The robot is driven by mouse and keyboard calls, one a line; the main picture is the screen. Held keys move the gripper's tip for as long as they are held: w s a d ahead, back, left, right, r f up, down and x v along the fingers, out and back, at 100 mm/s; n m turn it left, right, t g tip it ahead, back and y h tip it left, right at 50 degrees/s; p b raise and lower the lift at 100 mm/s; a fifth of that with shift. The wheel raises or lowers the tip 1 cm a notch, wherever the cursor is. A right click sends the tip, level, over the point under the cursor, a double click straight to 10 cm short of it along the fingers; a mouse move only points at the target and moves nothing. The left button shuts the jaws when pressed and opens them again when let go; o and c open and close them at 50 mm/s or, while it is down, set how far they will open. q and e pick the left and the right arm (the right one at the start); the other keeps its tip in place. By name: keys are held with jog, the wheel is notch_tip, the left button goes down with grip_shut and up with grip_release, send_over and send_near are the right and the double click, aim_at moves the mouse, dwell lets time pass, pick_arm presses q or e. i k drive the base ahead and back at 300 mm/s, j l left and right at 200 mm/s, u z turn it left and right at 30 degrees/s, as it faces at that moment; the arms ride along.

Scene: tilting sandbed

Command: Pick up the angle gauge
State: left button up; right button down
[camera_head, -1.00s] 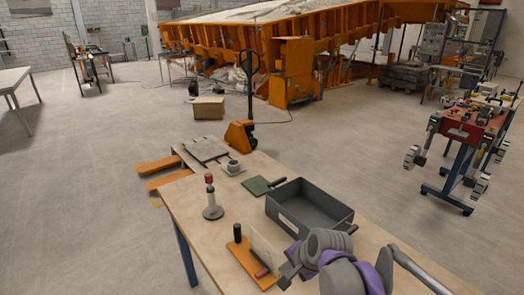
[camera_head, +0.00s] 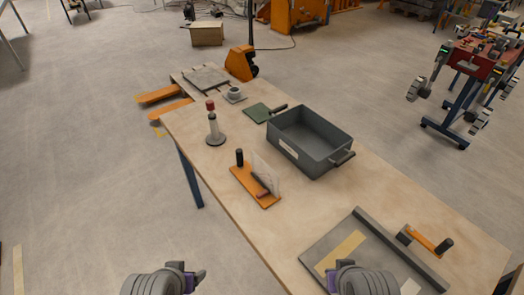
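What looks like the angle gauge (camera_head: 249,188) lies on the wooden table near its left edge. It has a flat orange base, an upright black knob at its far end, a clear plate standing on it and a small dark red part. My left gripper (camera_head: 197,279) is at the bottom edge, off the table's left side and apart from the gauge. My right gripper (camera_head: 333,279) is at the bottom edge, by the near tray and apart from the gauge. Both grippers' fingers are small and partly hidden, so their opening is unclear.
A grey bin (camera_head: 310,143) stands right of the gauge. A red-topped stand (camera_head: 213,128) is behind it. A grey tray (camera_head: 370,222) lies at the front right, with an orange tool with a black knob (camera_head: 427,241) at its edge. Bare tabletop (camera_head: 290,215) separates gauge and tray.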

aim_at(241, 171)
jog(key=i+j+z, duration=0.15)
jog(key=z, duration=0.25)
jog(key=i+j+z, duration=0.15)
jog(key=j+z, duration=0.2)
jog(key=i+j+z, duration=0.1)
jog(key=j+z, duration=0.3)
